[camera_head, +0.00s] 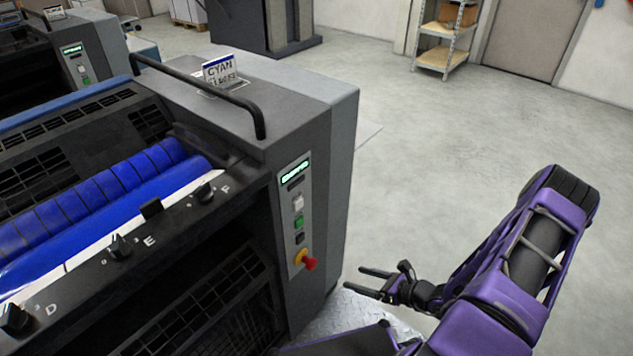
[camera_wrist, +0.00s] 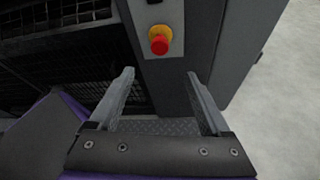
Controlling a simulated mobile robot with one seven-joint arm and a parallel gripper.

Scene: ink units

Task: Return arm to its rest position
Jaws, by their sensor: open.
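My arm is purple and black and shows at the lower right of the head view, folded at a bend. My gripper (camera_head: 361,281) is at its end, to the right of the grey press unit's side and apart from it. The gripper also shows in the wrist view (camera_wrist: 160,90), with its two fingers spread and nothing between them. A red emergency button (camera_wrist: 159,45) on a yellow base is beyond the fingers in the wrist view. It also shows on the press control panel in the head view (camera_head: 308,262).
The grey press (camera_head: 300,110) with blue rollers (camera_head: 110,190) fills the left. A CYAN sign (camera_head: 220,70) stands on top. Tread plate (camera_head: 370,308) lies below the gripper. A metal shelf (camera_head: 443,40) stands at the back. The floor (camera_head: 450,130) right of the press is clear.

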